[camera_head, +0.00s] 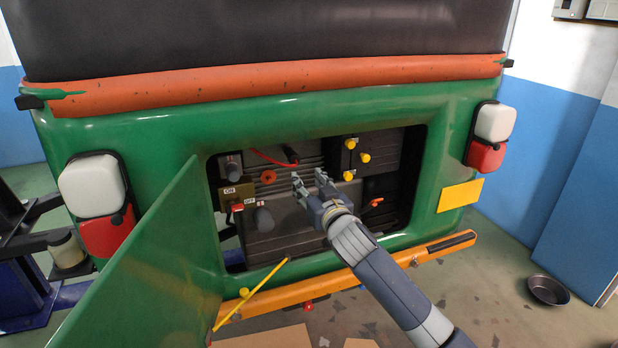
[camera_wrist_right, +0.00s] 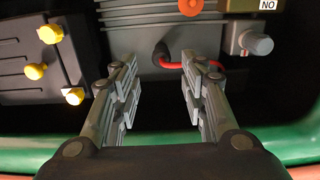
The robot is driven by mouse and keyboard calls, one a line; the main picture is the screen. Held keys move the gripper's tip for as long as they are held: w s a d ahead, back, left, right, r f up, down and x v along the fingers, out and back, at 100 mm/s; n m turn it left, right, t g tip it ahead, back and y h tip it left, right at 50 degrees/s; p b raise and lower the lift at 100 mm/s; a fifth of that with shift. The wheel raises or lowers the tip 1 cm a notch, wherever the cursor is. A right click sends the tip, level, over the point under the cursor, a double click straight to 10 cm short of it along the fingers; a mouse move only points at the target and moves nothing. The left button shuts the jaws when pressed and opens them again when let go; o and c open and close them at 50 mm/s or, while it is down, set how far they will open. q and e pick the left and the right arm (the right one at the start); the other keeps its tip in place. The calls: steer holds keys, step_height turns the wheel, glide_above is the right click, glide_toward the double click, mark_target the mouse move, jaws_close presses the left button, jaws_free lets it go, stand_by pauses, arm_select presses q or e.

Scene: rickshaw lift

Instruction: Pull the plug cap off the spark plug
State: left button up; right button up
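The black plug cap (camera_head: 291,154) with its red lead (camera_head: 268,159) is in the upper part of the open engine bay. In the right wrist view the plug cap (camera_wrist_right: 161,53) lies ahead of the gap between my fingertips, and its red lead (camera_wrist_right: 176,65) runs off to the right behind one finger. My right gripper (camera_head: 309,179) is open and empty, just below the cap in the head view and apart from it. The right wrist view shows the same open gripper (camera_wrist_right: 160,78). The spark plug itself cannot be made out. My left gripper is not in view.
The green hatch door (camera_head: 150,265) hangs open at the left. Yellow knobs (camera_head: 349,175) stand right of the cap; an orange knob (camera_head: 268,176) and a switch box (camera_head: 236,195) are left. A yellow rod (camera_head: 252,293) and the orange bumper (camera_head: 325,284) lie below the opening.

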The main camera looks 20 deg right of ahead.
mark_target(295, 160)
steer(key=w+b, duration=0.1)
steer(key=w, duration=0.2)
steer(key=w+b, duration=0.1)
steer(key=w, duration=0.2)
steer(key=w+r+b, duration=0.1)
steer(key=w, duration=0.3)
steer(key=shift+a, duration=0.25)
steer(key=shift+r, duration=0.1)
steer(key=c, duration=0.9)
